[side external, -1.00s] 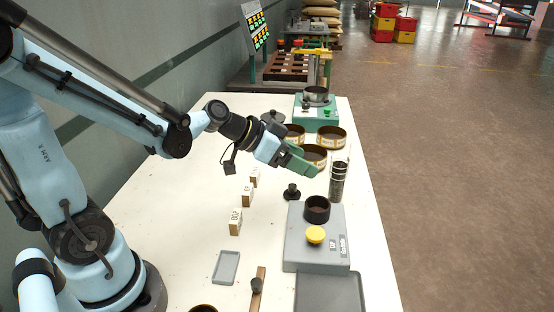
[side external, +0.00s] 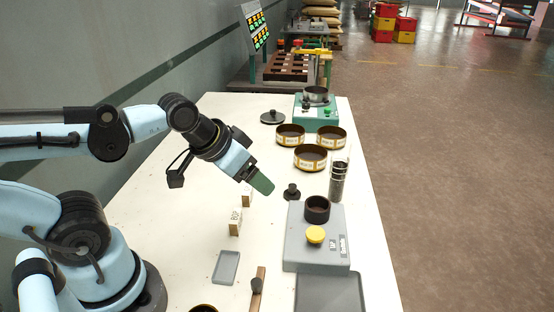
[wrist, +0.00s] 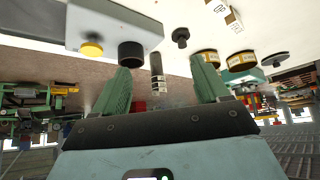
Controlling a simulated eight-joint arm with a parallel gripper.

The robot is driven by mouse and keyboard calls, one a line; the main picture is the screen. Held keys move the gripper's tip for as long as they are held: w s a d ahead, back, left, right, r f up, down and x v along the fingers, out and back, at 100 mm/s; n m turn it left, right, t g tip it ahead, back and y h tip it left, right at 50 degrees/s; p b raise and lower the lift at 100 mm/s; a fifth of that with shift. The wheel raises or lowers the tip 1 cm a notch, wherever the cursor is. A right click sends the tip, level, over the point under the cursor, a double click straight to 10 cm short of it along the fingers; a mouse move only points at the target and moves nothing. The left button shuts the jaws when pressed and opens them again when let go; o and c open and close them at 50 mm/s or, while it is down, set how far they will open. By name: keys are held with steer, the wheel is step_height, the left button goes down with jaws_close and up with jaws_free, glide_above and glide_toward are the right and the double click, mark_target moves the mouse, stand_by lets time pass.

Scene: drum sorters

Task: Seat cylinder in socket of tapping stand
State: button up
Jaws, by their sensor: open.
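The cylinder (side external: 337,184), clear at the top and dark with light bands below, stands upright on the table. It is just behind the right rear of the grey tapping stand (side external: 300,247). The stand has a dark round socket (side external: 317,207) and a yellow button (side external: 316,234); the socket looks empty. My gripper (side external: 263,185) is open and empty, above the table to the left of the cylinder, tilted downward. In the wrist view the cylinder (wrist: 157,73) appears between the open green fingers (wrist: 160,63), beyond them, and the socket (wrist: 131,54) lies beside the left finger.
A small black knobbed piece (side external: 292,192) stands between my gripper and the cylinder. Several round tins, including one near tin (side external: 310,160), and a green machine (side external: 316,115) lie farther back. A labelled block (side external: 235,222) and a grey tray (side external: 226,267) are nearer. The table's right edge is close to the cylinder.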

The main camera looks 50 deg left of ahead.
steer(key=w+d+r+m+g, duration=0.1)
steer(key=w+r+m+g, duration=0.15)
steer(key=w+r, duration=0.9)
steer(key=m+g, duration=0.3)
steer(key=g, duration=0.2)
glide_above(338, 173)
steer(key=w+a, duration=0.1)
steer(key=w, duration=0.1)
step_height(338, 173, down, 13)
steer(key=shift+r+t, duration=0.15)
steer(key=shift+t, duration=0.1)
jaws_close()
stand_by(0.5)
